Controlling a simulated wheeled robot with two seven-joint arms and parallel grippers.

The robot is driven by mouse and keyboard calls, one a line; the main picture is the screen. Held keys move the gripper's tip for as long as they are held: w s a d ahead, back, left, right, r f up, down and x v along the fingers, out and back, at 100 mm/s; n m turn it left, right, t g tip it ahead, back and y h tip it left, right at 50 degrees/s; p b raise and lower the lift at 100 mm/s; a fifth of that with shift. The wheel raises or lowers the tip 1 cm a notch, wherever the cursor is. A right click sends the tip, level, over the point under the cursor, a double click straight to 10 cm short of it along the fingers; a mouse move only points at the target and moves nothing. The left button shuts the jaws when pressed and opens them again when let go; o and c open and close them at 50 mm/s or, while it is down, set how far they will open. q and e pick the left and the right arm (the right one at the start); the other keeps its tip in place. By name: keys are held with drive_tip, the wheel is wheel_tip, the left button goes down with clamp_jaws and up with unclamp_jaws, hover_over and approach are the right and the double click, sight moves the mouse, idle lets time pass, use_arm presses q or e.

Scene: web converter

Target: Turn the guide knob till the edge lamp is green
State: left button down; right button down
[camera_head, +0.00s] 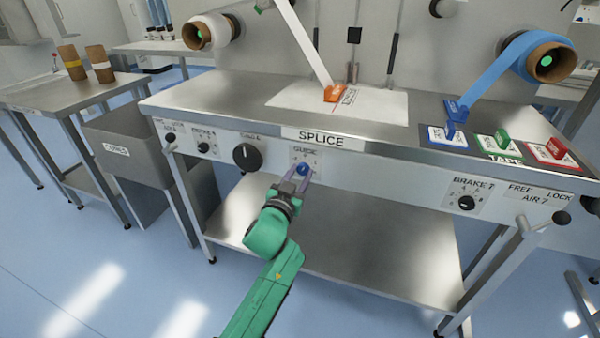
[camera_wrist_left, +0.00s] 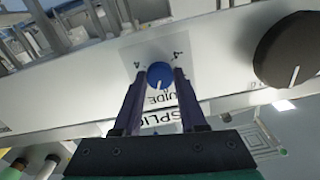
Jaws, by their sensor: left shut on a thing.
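The guide knob (camera_head: 302,169) is a small blue knob on a white plate marked GUIDE, on the front panel below the SPLICE label. My left gripper (camera_head: 298,178) reaches it from below, its two fingers on either side of the knob and shut on it. In the left wrist view the blue knob (camera_wrist_left: 159,74) sits between the fingertips of the left gripper (camera_wrist_left: 159,82), its white pointer line toward the fingers. The edge lamp cannot be made out in either view. My right gripper is not in view.
A large black knob (camera_head: 246,155) is left of the guide plate. The BRAKE 7 knob (camera_head: 467,203) is far right. A white web runs from the roll (camera_head: 208,33) to an orange piece (camera_head: 335,93) on the tabletop. A grey bin (camera_head: 130,150) stands at left.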

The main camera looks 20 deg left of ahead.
use_arm(q)
drive_tip(key=shift+m, duration=0.5)
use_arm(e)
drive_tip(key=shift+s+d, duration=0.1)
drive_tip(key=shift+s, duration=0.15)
use_arm(q)
drive_tip(key=shift+c, duration=2.3)
unclamp_jaws()
drive_tip(key=s+a, duration=0.1)
drive_tip(key=s, duration=1.3)
drive_tip(key=shift+s, duration=0.3)
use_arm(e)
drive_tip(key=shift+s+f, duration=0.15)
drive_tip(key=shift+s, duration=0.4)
